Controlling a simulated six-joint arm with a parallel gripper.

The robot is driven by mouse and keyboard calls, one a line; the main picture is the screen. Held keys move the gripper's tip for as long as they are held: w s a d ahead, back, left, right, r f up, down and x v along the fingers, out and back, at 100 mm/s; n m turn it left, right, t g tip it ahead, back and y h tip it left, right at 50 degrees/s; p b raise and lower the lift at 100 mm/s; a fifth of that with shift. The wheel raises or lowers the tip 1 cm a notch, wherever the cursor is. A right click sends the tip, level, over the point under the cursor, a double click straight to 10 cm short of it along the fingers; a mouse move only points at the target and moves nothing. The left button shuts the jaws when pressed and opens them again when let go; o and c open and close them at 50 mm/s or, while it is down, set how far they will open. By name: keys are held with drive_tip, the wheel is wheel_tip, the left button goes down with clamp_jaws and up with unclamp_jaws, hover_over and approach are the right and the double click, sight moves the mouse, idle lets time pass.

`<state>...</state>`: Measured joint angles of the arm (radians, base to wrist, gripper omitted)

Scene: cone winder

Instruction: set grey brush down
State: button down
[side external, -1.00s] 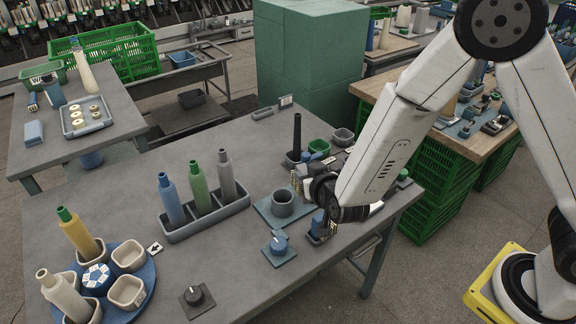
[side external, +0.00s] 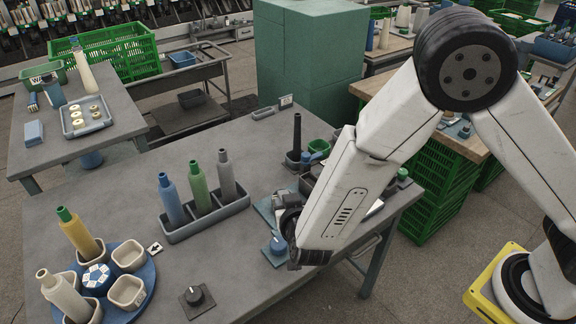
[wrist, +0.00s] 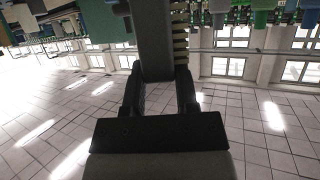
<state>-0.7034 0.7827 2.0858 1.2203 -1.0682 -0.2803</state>
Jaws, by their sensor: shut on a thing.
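My gripper (wrist: 158,85) is shut on the grey brush (wrist: 154,38) in the wrist view. The brush's grey body sticks out beyond the fingers, and pale bristles run along its right side there. In the side view my arm covers most of the gripper, and I cannot make out the brush. The wrist end of my arm is over the right part of the grey table (side external: 130,190), close to the blue knob (side external: 277,245) on its plate. Whether the brush touches anything cannot be told.
A grey rack (side external: 205,220) holds blue, green and grey bobbins. A blue turntable (side external: 145,285) with cups is at front left. A black post (side external: 297,135) stands behind my arm.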

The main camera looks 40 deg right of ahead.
drive_tip(key=w+a+f, duration=0.3)
drive_tip(key=w+f, duration=0.6)
drive_tip(key=w, duration=0.3)
drive_tip(key=shift+a, duration=0.4)
drive_tip(key=shift+w+a+f, duration=0.1)
drive_tip(key=shift+w+f, duration=0.05)
drive_tip(key=shift+f, duration=0.75)
drive_tip(key=shift+w+f, duration=0.15)
drive_tip(key=shift+f, duration=0.75)
drive_tip(key=shift+f, duration=0.1)
drive_tip(key=shift+c, duration=1.8)
unclamp_jaws()
